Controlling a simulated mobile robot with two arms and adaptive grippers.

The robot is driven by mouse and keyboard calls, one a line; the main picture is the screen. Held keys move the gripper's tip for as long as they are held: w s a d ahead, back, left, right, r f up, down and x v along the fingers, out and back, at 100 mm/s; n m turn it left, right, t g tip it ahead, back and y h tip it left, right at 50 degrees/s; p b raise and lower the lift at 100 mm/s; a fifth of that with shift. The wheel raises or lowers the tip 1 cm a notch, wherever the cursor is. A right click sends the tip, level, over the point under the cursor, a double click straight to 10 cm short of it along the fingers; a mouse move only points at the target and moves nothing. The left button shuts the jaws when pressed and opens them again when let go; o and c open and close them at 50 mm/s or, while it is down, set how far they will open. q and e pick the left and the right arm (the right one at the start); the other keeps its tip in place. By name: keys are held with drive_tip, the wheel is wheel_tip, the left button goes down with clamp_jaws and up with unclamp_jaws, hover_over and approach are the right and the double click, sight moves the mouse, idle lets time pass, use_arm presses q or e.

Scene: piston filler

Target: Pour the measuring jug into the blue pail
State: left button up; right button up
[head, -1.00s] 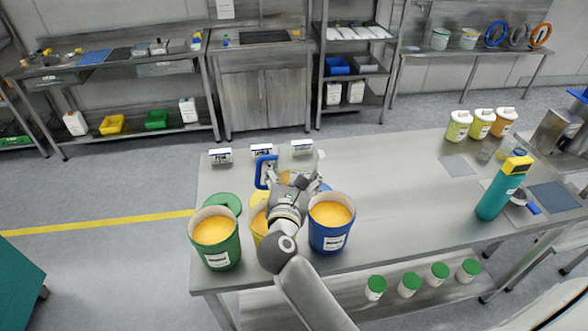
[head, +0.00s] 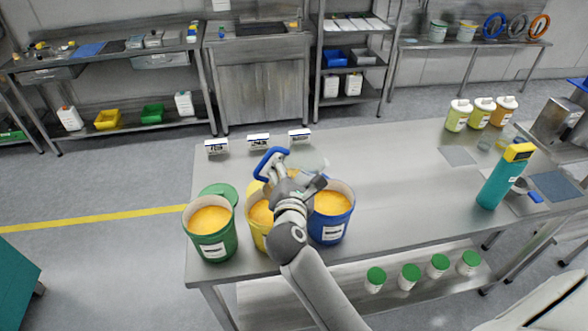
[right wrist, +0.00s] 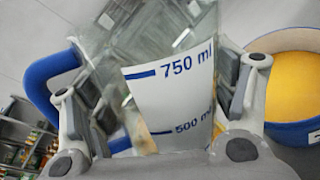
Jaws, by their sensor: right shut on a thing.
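The measuring jug (head: 311,163) is clear with a blue handle. It is held above the pails, tilted, near the back of the blue pail (head: 329,231). My right gripper (head: 298,186) is shut on the jug. In the right wrist view the jug (right wrist: 172,88) fills the space between the fingers, with 750 ml and 500 ml marks showing. A little orange shows low in it; how much it holds is unclear. The blue pail holds orange contents and shows at the right of the wrist view (right wrist: 296,133). My left gripper is not in view.
A green pail (head: 213,246) and a partly hidden yellow pail (head: 257,233) stand left of the blue pail, both with orange contents. A green lid (head: 218,190) lies behind the green pail. The table's middle is clear.

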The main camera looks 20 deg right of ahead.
drive_tip(key=shift+s+d+f+m+y+b, duration=0.1)
drive_tip(key=shift+d+f+m+y+b, duration=0.15)
drive_tip(key=shift+f+m, duration=0.25)
drive_tip(key=shift+d+f+m+y+b, duration=0.25)
drive_tip(key=shift+f+m, duration=0.15)
drive_tip(key=shift+m, duration=0.1)
drive_tip(key=shift+d+r+m, duration=0.15)
drive_tip(key=shift+m, duration=0.25)
drive_tip(key=shift+s+d+m+y+p, duration=0.2)
drive_tip(key=shift+d+m+y+p, duration=0.35)
drive_tip(key=shift+m, duration=0.35)
drive_tip(key=shift+d+m+y, duration=0.3)
drive_tip(key=shift+m+y, duration=0.25)
drive_tip(key=shift+m, duration=0.45)
drive_tip(key=shift+s+d+m+y, duration=0.15)
drive_tip(key=shift+d+m+y, duration=0.2)
drive_tip(key=shift+m, duration=0.45)
drive_tip(key=shift+d+m+y, duration=0.1)
drive_tip(key=shift+m+y, duration=0.2)
drive_tip(key=shift+y, duration=0.05)
drive_tip(key=shift+d+f+m+p, duration=0.3)
drive_tip(key=shift+m+p, duration=0.2)
drive_tip(key=shift+p, duration=1.2)
drive_tip(key=shift+s+d+f+m+y+p, duration=0.2)
drive_tip(key=shift+m+y+p, duration=0.25)
drive_tip(key=shift+p, duration=0.7)
